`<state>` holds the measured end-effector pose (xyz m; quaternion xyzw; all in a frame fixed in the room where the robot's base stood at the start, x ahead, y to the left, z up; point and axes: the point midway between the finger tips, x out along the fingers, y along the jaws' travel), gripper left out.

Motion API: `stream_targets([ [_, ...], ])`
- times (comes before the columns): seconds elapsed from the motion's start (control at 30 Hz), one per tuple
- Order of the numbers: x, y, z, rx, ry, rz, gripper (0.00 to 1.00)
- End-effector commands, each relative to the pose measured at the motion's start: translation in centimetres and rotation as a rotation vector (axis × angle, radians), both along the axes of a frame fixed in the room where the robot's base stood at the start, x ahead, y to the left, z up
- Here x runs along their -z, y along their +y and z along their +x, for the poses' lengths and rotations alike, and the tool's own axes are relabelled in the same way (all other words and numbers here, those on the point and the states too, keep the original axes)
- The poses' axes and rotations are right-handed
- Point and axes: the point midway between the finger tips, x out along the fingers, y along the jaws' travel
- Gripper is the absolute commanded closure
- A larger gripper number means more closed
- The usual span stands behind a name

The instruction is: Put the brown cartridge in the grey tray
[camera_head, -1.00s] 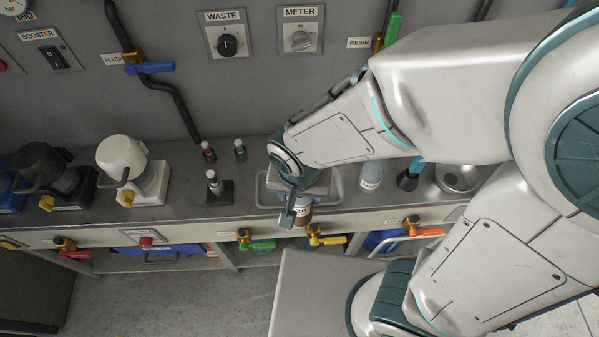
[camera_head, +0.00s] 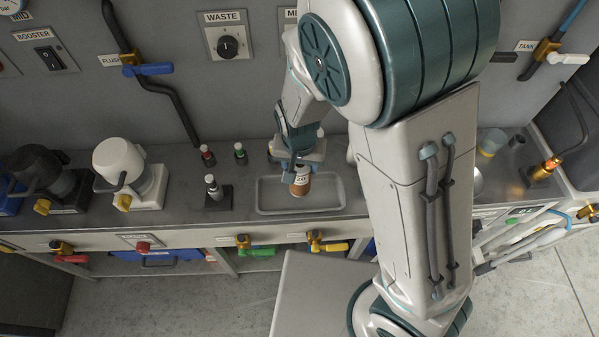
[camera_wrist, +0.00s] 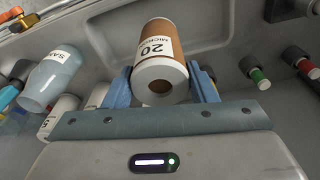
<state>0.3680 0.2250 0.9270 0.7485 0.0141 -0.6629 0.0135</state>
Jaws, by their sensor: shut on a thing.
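The brown cartridge (camera_head: 300,184) has a white label reading "20" and a white end ring with a dark hole. It also shows in the wrist view (camera_wrist: 161,60), between the two blue fingers of my gripper (camera_wrist: 160,88). My gripper (camera_head: 296,172) is shut on the cartridge and holds it over the grey tray. The grey tray (camera_head: 270,207) is a shallow rectangle on the counter, and its rim also shows in the wrist view (camera_wrist: 215,42). I cannot tell whether the cartridge touches the tray floor. Part of the tray's back is hidden by my gripper.
Small red-capped (camera_head: 207,155) and green-capped (camera_head: 240,153) valves and a white-topped fitting (camera_head: 214,187) stand left of the tray. A pale blue sample bottle (camera_wrist: 52,80) stands on the tray's other side. Valve handles (camera_head: 262,251) line the counter's front edge.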

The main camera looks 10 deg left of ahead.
Motion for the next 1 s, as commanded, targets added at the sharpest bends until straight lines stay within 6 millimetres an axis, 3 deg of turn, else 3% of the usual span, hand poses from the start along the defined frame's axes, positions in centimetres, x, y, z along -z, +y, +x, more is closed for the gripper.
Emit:
stream_targets([
  [0.33,3.7,0.0,0.1,0.001,0.002,-0.001,0.94],
  [0.77,4.4,0.0,0.1,0.0,0.0,0.001,0.94],
  [0.8,4.5,0.0,0.1,0.0,0.0,0.0,0.46],
  [0.87,4.4,0.0,0.1,0.0,0.0,0.0,0.29],
  [1.0,4.4,0.0,0.1,0.0,0.0,0.0,0.27],
])
